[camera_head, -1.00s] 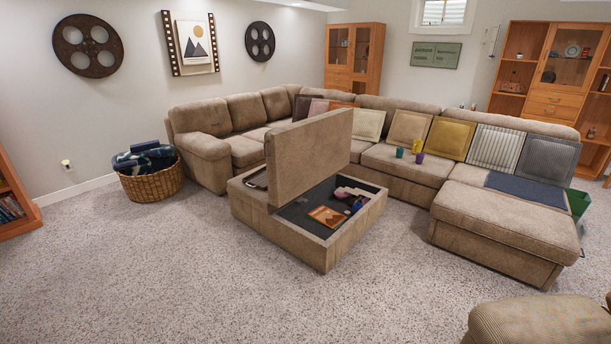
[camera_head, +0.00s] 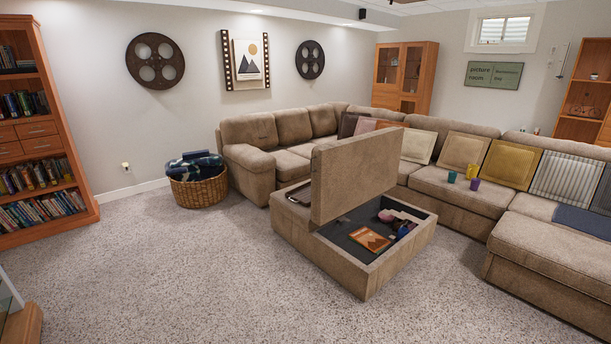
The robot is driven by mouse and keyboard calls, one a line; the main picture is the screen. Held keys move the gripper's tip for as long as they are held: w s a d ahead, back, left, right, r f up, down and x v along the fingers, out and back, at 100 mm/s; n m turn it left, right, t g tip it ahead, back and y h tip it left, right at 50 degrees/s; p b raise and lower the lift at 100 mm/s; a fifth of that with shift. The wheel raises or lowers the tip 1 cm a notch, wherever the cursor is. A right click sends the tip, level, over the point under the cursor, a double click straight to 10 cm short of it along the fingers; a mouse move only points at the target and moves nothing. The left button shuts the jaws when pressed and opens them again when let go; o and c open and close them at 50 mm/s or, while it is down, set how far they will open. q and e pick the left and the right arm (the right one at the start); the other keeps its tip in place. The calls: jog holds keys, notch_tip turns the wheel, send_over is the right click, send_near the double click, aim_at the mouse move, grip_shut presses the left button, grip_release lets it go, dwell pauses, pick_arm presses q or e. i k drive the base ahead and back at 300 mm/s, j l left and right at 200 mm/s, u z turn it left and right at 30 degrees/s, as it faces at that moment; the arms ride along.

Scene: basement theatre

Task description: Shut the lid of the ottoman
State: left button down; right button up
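The ottoman (camera_head: 385,271) is a beige upholstered box standing on the carpet in front of the sectional sofa. Its lid (camera_head: 355,176) is open and stands nearly upright across the middle of the box. To the right of the lid the dark inside shows, with a book or picture with an orange cover (camera_head: 369,239) and several small items in it. Neither of my grippers is in view.
The beige sectional sofa (camera_head: 450,192) runs behind and right of the ottoman. A wicker basket with blankets (camera_head: 198,190) stands at the left wall, and a bookcase (camera_head: 45,213) at the far left. The carpet (camera_head: 200,275) in front and left of the ottoman is clear.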

aim_at(346, 173)
jog(key=i+j+u, duration=0.15)
jog(key=i, duration=0.9)
jog(key=i+j+u, duration=0.1)
jog(key=i, duration=1)
